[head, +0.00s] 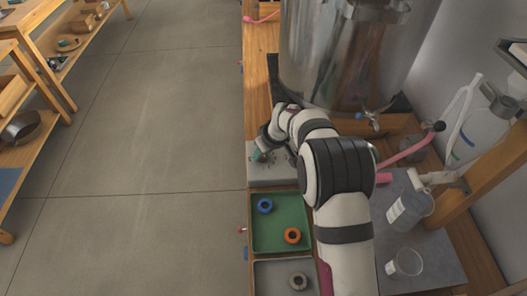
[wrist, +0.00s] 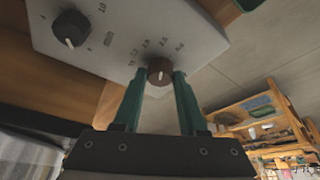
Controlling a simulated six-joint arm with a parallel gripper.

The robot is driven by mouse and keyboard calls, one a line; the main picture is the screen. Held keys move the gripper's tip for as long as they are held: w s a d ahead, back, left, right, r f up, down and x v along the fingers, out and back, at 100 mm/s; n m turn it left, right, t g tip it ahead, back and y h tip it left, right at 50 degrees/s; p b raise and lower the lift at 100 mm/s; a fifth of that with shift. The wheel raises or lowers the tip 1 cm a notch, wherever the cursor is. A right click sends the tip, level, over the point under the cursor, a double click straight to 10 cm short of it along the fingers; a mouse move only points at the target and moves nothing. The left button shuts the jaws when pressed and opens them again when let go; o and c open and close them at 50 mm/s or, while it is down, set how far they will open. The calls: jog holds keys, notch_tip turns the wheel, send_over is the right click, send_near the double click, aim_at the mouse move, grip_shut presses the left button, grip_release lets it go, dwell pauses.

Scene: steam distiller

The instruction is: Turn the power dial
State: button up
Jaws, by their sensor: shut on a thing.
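A grey control panel (wrist: 130,25) in the wrist view carries two round dials with printed marks. A brown dial (wrist: 160,71) with a pale pointer line sits between the green fingers of my gripper (wrist: 160,88), which is shut on it. A black dial (wrist: 70,29) with a white pointer line is at the upper left, apart from the fingers. The labels are too small to tell which dial is the power one. In the head view the panel's grey box (head: 272,176) is partly hidden by my arm, with my gripper (head: 258,156) at its top.
A large steel vessel (head: 345,55) stands behind my arm, with a small tap (head: 372,120) and a pink hose (head: 408,150). A green tray (head: 280,240) holds a blue ring (head: 264,205) and an orange ring (head: 292,235). Beakers (head: 410,212) stand at the right.

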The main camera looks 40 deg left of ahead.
grip_shut()
jog(key=shift+s+a+m+t+h, duration=0.1)
jog(key=shift+m+t+h, duration=0.3)
jog(key=shift+m, duration=1.05)
jog(key=shift+s+m+t+h, duration=0.15)
jog(key=shift+m+t, duration=0.35)
jog(key=shift+m, duration=0.95)
jog(key=shift+w, duration=0.1)
jog(key=o, duration=0.9)
grip_release()
